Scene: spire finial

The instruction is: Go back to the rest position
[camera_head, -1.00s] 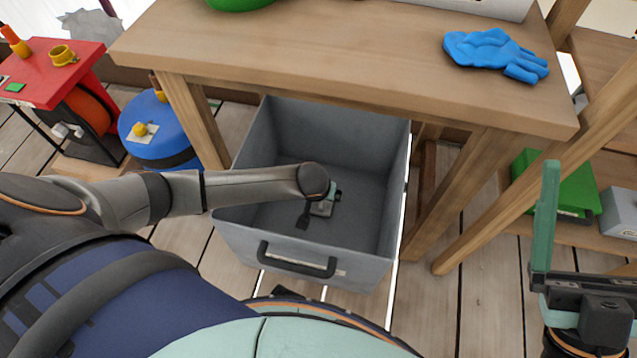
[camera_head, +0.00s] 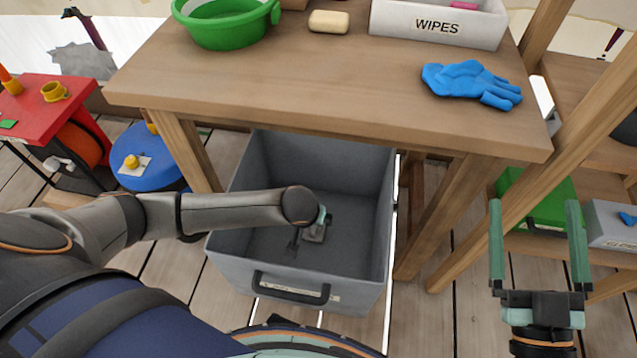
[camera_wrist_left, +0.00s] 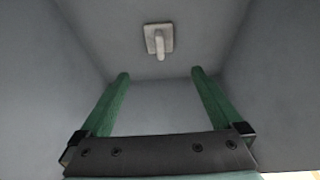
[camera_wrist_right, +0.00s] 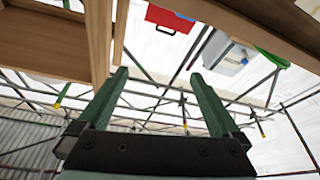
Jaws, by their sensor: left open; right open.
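My right gripper (camera_head: 534,204) is open and empty at the lower right of the head view, its two green fingers pointing up the picture. It also shows open in the right wrist view (camera_wrist_right: 158,72). My left arm reaches from the left over the grey bin (camera_head: 375,220). Its gripper is mostly hidden behind the wrist in the head view. In the left wrist view the left gripper (camera_wrist_left: 160,75) is open, with nothing between its fingers. Beyond the fingertips, a small light-grey piece (camera_wrist_left: 158,40) with a square plate and a stub lies in the bin, apart from them.
A wooden table (camera_head: 330,90) stands over the bin's back, holding a green basin (camera_head: 225,30), soap (camera_head: 328,22), wipes box (camera_head: 437,27) and blue gloves (camera_head: 470,82). A wooden shelf with a green case (camera_head: 540,200) is beside my right gripper. A blue drum (camera_head: 145,155) stands left.

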